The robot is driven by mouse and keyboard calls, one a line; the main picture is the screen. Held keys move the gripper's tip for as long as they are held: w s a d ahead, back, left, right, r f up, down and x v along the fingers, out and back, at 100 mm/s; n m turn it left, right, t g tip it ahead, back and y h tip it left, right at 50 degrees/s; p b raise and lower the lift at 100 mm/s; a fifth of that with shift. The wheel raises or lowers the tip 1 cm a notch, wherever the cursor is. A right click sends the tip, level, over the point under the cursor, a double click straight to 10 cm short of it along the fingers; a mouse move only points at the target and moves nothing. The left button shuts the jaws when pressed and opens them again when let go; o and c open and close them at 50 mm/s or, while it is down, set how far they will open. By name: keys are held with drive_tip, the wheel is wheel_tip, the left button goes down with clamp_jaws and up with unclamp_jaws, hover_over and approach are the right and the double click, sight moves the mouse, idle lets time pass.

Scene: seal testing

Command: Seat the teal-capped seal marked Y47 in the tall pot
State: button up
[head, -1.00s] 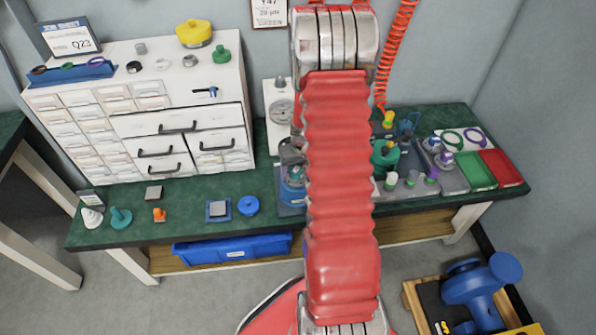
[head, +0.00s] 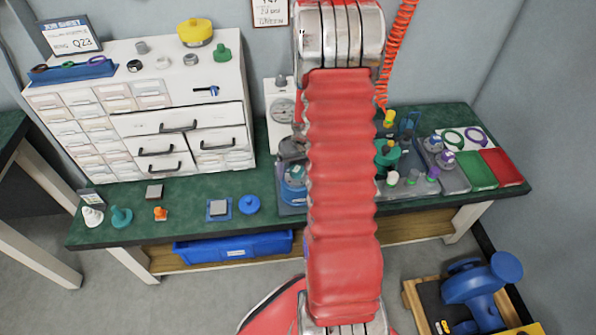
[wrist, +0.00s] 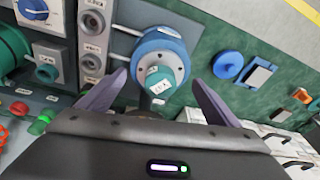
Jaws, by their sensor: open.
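In the wrist view a teal cap (wrist: 158,80) with a small white label sits between my fingers, in line with the grey, bolted top of a blue pot (wrist: 172,42). The label's marking is too small to read surely. I cannot tell how deep the seal sits in the pot. My gripper (wrist: 160,77) is open, its two dark fingers apart on either side of the cap, with gaps showing. In the head view the blue pot (head: 292,190) is partly hidden by my red arm, and my gripper is hidden there.
A white drawer cabinet (head: 178,124) stands left of the pot. A blue round lid (head: 249,204) and a grey square block (head: 218,208) lie on the green bench. Right of my arm are several small capped parts, a green tray (head: 477,171) and a red tray (head: 502,167).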

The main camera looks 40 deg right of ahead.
wheel_tip(320, 180, up, 12)
drive_tip(key=s, duration=0.2)
drive_tip(key=shift+s+a, duration=0.15)
drive_tip(key=shift+a, duration=0.1)
drive_tip(key=shift+f, duration=0.15)
idle(1.0)
drive_tip(key=s+a+r+n+t, duration=0.1)
drive_tip(key=s+a+r, duration=0.3)
drive_tip(key=a+r, duration=0.3)
drive_tip(key=s+a+r+n+t, duration=0.1)
drive_tip(key=s+a+r, duration=0.4)
drive_tip(key=a, duration=0.8)
drive_tip(key=s+a+r+n+t, duration=0.1)
drive_tip(key=s+a+r, duration=0.3)
drive_tip(key=a+r, duration=0.4)
drive_tip(key=a+n, duration=0.1)
drive_tip(key=a, duration=0.1)
drive_tip(key=shift+s+a+r+n, duration=0.2)
drive_tip(key=shift+a+r+n, duration=0.1)
drive_tip(key=shift+a+r, duration=0.1)
